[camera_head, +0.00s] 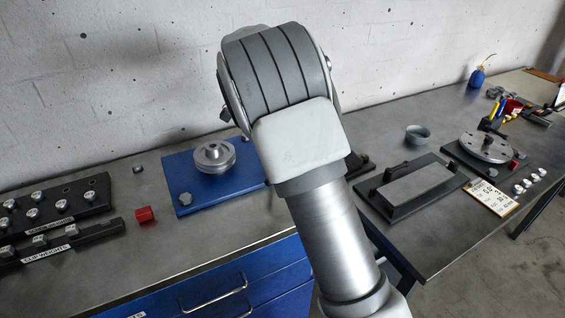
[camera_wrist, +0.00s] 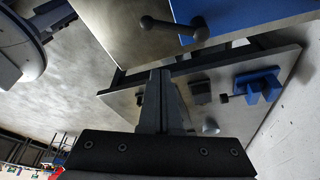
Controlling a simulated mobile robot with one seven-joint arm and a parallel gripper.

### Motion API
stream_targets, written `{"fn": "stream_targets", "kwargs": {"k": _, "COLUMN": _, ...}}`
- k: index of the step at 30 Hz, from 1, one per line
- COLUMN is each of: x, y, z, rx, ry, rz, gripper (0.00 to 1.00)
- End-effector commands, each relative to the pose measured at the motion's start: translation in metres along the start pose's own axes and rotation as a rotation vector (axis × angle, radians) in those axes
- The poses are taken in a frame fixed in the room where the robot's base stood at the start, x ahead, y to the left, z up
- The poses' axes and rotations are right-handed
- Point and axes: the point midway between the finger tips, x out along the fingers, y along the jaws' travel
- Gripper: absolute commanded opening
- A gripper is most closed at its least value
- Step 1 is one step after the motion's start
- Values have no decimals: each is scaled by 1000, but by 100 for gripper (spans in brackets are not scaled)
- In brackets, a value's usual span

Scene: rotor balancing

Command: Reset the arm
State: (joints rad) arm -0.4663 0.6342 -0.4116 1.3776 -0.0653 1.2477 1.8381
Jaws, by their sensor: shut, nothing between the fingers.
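My arm (camera_head: 325,225) rises through the middle of the head view and bends away at a large grey joint (camera_head: 275,70). My gripper is hidden there. In the wrist view my gripper (camera_wrist: 163,78) has its two fingers together, with nothing between them. The fingers point at a grey table surface (camera_wrist: 125,98), seen at a steep tilt. I cannot tell the gap between fingertips and table.
Behind my arm, a blue plate (camera_head: 186,170) carries a metal rotor (camera_head: 214,157). A weight rack (camera_head: 85,189) and red cube (camera_head: 145,214) lie left. Right are a black handled tray (camera_head: 378,213), a small bowl (camera_head: 417,134) and a round disc (camera_head: 486,145).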

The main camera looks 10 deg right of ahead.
Motion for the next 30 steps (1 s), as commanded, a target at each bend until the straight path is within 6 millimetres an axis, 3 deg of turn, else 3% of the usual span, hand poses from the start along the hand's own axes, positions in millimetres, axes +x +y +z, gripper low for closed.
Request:
{"fn": "stream_targets", "kwargs": {"k": 5, "x": -16, "y": 0, "z": 0, "rx": 0, "ry": 0, "rz": -1, "gripper": 0}}
{"fn": "stream_targets", "kwargs": {"k": 20, "x": -24, "y": 4, "z": -7, "rx": -26, "ry": -19, "rz": -5, "gripper": 0}}
{"fn": "stream_targets", "kwargs": {"k": 25, "x": -47, "y": 27, "z": -33, "rx": -165, "ry": -97, "rz": -36, "gripper": 0}}
{"fn": "stream_targets", "kwargs": {"k": 30, "x": -74, "y": 65, "z": -61, "rx": -376, "ry": -181, "rz": -110, "gripper": 0}}
